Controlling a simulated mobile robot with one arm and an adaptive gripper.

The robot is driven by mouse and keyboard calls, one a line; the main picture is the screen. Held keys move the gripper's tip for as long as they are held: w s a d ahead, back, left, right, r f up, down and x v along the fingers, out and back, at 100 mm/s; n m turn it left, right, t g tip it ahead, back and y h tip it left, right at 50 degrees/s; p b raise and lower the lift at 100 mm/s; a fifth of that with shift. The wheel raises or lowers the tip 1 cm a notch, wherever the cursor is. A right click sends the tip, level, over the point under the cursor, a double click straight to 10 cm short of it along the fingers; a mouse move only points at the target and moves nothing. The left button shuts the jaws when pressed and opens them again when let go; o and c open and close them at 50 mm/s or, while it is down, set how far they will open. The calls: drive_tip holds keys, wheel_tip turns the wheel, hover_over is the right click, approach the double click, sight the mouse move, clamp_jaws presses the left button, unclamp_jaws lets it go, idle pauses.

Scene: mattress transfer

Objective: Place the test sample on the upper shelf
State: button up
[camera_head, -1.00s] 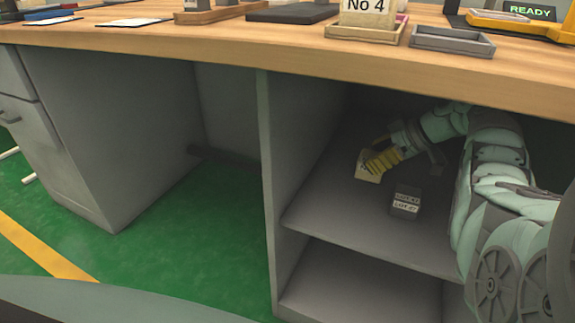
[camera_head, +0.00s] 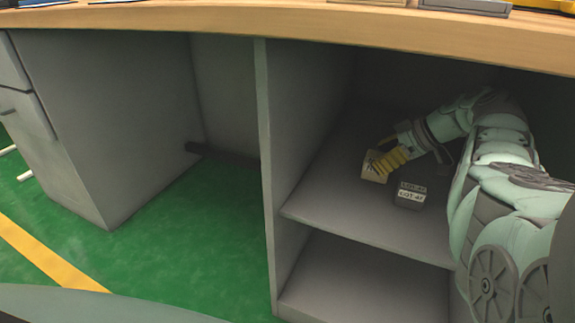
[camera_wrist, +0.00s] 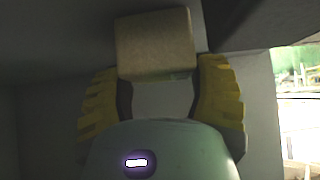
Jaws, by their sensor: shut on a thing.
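A small beige block (camera_head: 372,167), which looks like the test sample, is between the yellow fingers of my gripper (camera_head: 380,165) at the upper shelf (camera_head: 335,205) under the bench. The gripper reaches in from the right and is shut on it. In the wrist view the block (camera_wrist: 157,45) sits between the yellow fingertips (camera_wrist: 160,75), its far end sticking out beyond them. I cannot tell whether the block touches the shelf. Its lower side is partly hidden.
A dark grey box with white LOT 47 labels (camera_head: 411,194) stands on the same shelf, just right of the block. A lower shelf (camera_head: 350,280) lies beneath. The wooden bench top (camera_head: 250,25) overhangs, and a grey side panel (camera_head: 268,170) bounds the shelf's left.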

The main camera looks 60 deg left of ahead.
drive_tip(key=o, duration=1.2)
drive_tip(key=shift+f, duration=0.1)
drive_tip(key=shift+o, duration=0.2)
drive_tip(key=shift+r, duration=0.2)
drive_tip(key=p+v, duration=0.3)
drive_tip(key=v, duration=0.4)
drive_tip(key=shift+d+r+p, duration=0.15)
drive_tip(key=shift+d+p, duration=0.05)
drive_tip(key=shift+p, duration=0.15)
drive_tip(key=shift+w, duration=0.1)
